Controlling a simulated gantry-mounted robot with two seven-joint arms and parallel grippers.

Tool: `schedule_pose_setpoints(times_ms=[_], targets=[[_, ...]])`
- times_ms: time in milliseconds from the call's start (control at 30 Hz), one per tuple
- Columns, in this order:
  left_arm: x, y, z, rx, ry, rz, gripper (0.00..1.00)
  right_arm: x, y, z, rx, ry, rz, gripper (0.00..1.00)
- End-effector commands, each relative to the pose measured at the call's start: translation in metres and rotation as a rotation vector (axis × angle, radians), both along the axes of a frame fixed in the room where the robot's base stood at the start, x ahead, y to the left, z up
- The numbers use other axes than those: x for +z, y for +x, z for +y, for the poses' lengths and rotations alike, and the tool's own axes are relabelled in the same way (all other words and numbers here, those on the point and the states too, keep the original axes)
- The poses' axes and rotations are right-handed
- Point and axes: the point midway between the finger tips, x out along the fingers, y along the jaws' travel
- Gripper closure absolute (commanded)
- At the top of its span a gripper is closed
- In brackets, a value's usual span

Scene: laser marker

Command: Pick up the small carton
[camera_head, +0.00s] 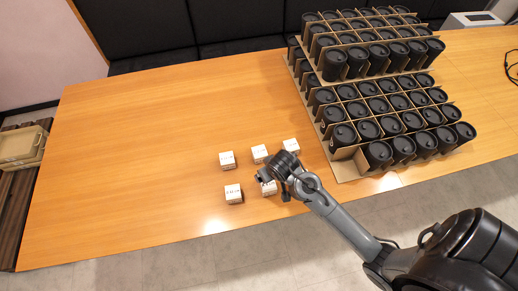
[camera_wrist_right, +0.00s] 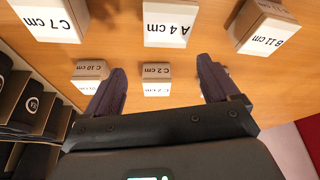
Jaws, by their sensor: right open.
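Several small white cartons with printed labels stand in two rows on the table, including a far-row carton (camera_head: 260,153) and a near-left carton (camera_head: 233,193). In the right wrist view, a carton labelled C 2 cm (camera_wrist_right: 157,79) appears between my right gripper's fingers (camera_wrist_right: 160,66). The fingers are spread, with nothing held. Cartons labelled A 4 cm (camera_wrist_right: 171,24), C 7 cm (camera_wrist_right: 48,20), B 11 cm (camera_wrist_right: 264,28) and C 10 cm (camera_wrist_right: 90,72) surround it. In the head view, my right gripper (camera_head: 264,179) partly covers a near-row carton (camera_head: 268,188). My left gripper is out of view.
A cardboard-divided rack (camera_head: 345,172) full of black lidded cups stands on the right, close to the cartons. The left half of the wooden table (camera_head: 130,160) is clear. A beige bin (camera_head: 22,146) stands beyond its left edge.

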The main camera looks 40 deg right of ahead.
Motion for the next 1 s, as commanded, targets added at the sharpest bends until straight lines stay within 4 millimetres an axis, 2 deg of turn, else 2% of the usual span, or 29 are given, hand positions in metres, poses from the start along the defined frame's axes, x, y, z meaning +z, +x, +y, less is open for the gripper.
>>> schedule_pose_setpoints(times_ms=[33,133,267,367,633,1000], targets=[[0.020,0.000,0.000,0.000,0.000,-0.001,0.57,0.020,0.019,-0.010,-0.042,0.002,-0.011,0.12],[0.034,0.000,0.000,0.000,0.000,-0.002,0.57,0.031,0.046,-0.025,-0.117,0.013,-0.024,0.12],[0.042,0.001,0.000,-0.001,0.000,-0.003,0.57,0.038,0.066,-0.036,-0.175,0.025,-0.035,0.12],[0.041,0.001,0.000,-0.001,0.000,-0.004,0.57,0.032,0.074,-0.041,-0.196,0.030,-0.037,0.12],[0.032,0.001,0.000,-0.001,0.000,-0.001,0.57,-0.002,0.088,-0.046,-0.200,0.031,-0.038,0.12],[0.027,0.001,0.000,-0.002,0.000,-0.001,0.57,-0.026,0.097,-0.046,-0.198,0.032,-0.038,0.12]])
